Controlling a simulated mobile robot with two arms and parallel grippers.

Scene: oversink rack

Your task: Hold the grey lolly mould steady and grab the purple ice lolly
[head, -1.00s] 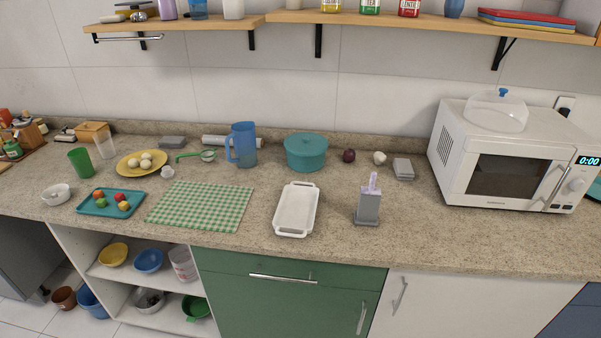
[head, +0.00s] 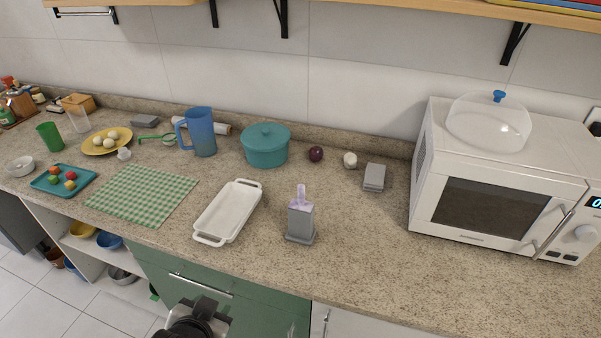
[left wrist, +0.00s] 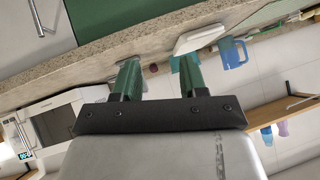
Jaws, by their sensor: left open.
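The grey lolly mould (head: 301,224) stands upright on the speckled counter, right of the white dish. The purple ice lolly (head: 301,198) sits in it, its pale purple top sticking up out of the mould. In the left wrist view my left gripper (left wrist: 158,72) is open, its two green fingers apart with nothing held between them. It faces the counter from in front. A dark part of my own arm (head: 196,322) shows at the bottom of the head view, well short of the mould. My right gripper is not in view.
The white dish (head: 228,212) lies close left of the mould. Behind are a teal pot (head: 266,147), an onion (head: 316,154), a garlic bulb (head: 350,160) and a grey box (head: 374,178). A microwave (head: 497,190) stands right. The counter in front and right of the mould is clear.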

